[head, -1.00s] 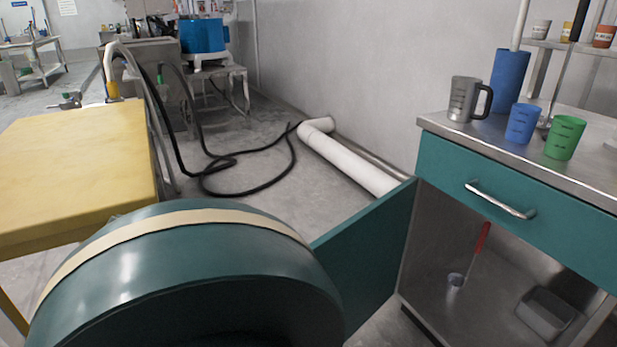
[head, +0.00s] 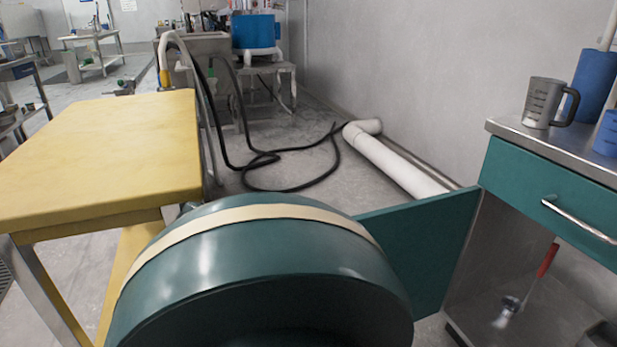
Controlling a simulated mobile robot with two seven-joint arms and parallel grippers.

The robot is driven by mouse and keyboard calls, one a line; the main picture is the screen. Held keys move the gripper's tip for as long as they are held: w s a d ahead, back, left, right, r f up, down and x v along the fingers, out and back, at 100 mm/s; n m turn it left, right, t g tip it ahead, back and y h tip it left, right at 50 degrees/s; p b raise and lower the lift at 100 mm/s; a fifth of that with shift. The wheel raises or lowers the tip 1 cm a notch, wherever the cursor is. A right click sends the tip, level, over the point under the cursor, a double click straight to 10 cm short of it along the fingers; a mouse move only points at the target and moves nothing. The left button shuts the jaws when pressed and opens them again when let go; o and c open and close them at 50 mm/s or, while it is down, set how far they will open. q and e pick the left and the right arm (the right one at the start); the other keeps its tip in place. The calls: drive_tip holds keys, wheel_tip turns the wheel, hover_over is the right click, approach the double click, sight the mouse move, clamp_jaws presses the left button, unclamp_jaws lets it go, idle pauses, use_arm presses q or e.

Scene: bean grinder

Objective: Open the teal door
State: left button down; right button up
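The teal door (head: 432,250) stands wide open at the left side of the steel cabinet (head: 490,280). It is a flat panel reaching out left from the cabinet's left edge, and the cabinet's interior shows. The door's left part is hidden behind a large rounded teal body with a cream band (head: 262,265) in the foreground. I cannot tell whether the two touch. Neither of my grippers is in view.
A teal drawer (head: 555,200) with a metal handle (head: 580,220) sits under the steel counter, which holds a grey jug (head: 543,103) and blue cups. A red-handled tool (head: 547,262) is inside the cabinet. A yellow table (head: 95,150), black hose (head: 265,160) and white pipe (head: 395,165) lie beyond.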

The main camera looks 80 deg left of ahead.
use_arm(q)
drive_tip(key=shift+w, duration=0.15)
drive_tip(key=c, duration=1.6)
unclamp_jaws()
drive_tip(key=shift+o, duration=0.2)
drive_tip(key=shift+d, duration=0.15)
